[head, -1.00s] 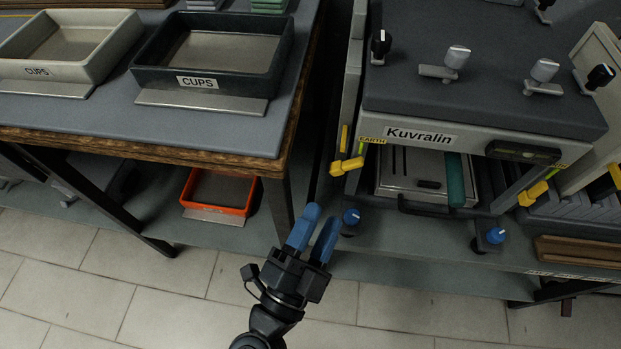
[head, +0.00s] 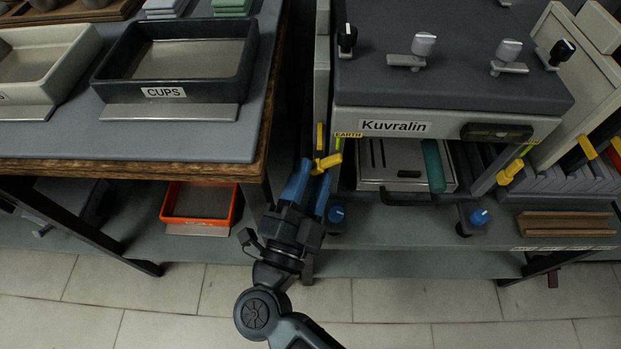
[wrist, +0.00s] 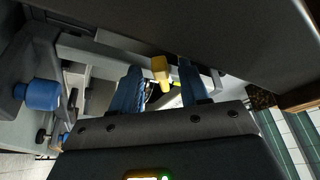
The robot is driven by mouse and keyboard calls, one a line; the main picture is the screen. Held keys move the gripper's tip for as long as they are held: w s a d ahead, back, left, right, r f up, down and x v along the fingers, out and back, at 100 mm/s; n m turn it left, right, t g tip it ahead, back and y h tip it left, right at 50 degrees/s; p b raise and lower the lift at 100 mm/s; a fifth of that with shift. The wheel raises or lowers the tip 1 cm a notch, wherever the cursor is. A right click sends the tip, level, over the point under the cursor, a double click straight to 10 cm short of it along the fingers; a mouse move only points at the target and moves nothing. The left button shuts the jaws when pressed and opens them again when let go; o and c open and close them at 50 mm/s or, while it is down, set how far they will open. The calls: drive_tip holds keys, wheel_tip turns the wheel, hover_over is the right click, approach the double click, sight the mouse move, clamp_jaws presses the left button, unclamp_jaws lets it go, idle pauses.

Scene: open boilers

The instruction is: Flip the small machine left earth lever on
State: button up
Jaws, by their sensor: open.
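The small machine (head: 450,90), labelled Kuvralin, stands on the right with a dark top and a light front. Its yellow left earth lever (head: 328,162) sits at the front left corner, beside the EARTH label (head: 348,135). My gripper (head: 314,174) is open with blue fingers, right at this lever in the head view. In the wrist view the yellow lever (wrist: 161,70) shows between the two open fingers (wrist: 160,82), a little beyond or level with their tips. I cannot tell whether a finger touches it.
Another yellow earth lever (head: 511,171) is at the machine's right front corner. Blue knobs (head: 336,214) sit low below the machine. A table with a black CUPS tray (head: 228,88) stands close on the left. An orange tray (head: 200,203) lies on the shelf below.

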drive_tip(key=shift+c, duration=0.3)
clamp_jaws()
drive_tip(key=m+p, duration=0.1)
drive_tip(key=r+m+g, duration=0.1)
drive_tip(key=m, duration=0.1)
drive_tip(key=a+r+m+g+p, duration=0.1)
drive_tip(key=m, duration=0.1)
drive_tip(key=shift+h+p, duration=0.3)
drive_tip(key=shift+o, duration=0.3)
unclamp_jaws()
